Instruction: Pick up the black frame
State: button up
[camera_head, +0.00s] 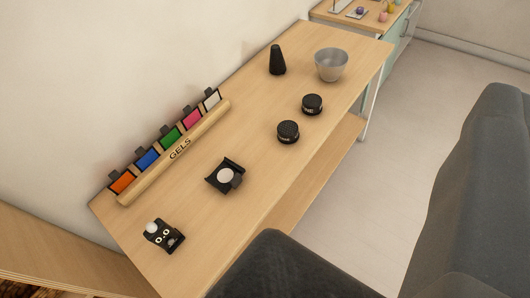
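A small black square piece (212,181) with raised edges lies on the wooden shelf top, left of the picture's middle; it looks most like the black frame. A pale round disc (225,175) covers its centre. Several colour gels in dark mounts, such as the green one (170,137), stand in the GELS rack behind it. My gripper (385,165) shows as two dark grey fingers at the lower middle and right. They are wide apart with nothing between them, to the right of and apart from the black piece.
A wall runs behind. Open floor (400,140) lies to the right.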

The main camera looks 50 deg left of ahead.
aim_at(227, 176)
jog(key=z, duration=0.2)
jog(key=i, duration=0.9)
jog(key=u, duration=2.45)
